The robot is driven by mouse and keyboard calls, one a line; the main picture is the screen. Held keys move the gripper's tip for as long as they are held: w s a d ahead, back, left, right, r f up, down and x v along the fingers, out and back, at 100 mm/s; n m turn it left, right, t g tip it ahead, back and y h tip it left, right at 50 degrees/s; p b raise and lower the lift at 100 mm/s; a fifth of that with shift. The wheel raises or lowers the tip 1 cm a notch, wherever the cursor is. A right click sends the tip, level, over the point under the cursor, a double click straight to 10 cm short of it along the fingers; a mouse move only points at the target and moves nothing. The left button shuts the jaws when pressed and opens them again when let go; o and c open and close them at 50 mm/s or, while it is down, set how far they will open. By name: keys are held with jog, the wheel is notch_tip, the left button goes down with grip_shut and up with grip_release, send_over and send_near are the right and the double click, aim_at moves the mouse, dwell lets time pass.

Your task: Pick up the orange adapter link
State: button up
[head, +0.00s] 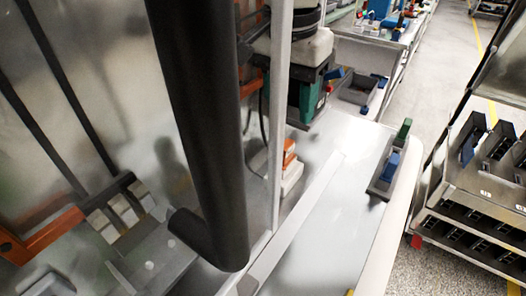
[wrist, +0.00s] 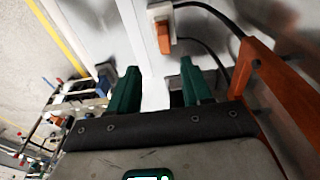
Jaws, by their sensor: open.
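The orange adapter link (head: 289,150) appears to be the small orange piece at a pale block (head: 291,177) on the bench, behind a clear panel edge. In the wrist view a similar orange piece (wrist: 164,38) shows at a white block (wrist: 160,11), ahead of the fingers. My gripper (head: 306,105) has dark green fingers and hangs above and beyond that block in the head view. In the wrist view my gripper (wrist: 158,70) is open, with nothing visible between the fingers. The orange piece lies beyond the fingertips, apart from them.
A clear panel with a dark post (head: 205,130) stands in front on the left. An orange bar (wrist: 275,85) and black cables (wrist: 212,12) are close to my right finger. A grey tray (head: 378,188) holds blue and green pieces at the bench's right edge. The bench middle is clear.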

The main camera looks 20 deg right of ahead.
aim_at(286, 144)
jog(key=shift+w+f, duration=0.2)
jog(key=shift+f, duration=0.1)
jog(key=f, duration=0.6)
jog(key=w+f, duration=0.1)
jog(key=f, duration=0.3)
jog(key=shift+d, duration=0.35)
jog(key=shift+c, duration=0.3)
grip_shut()
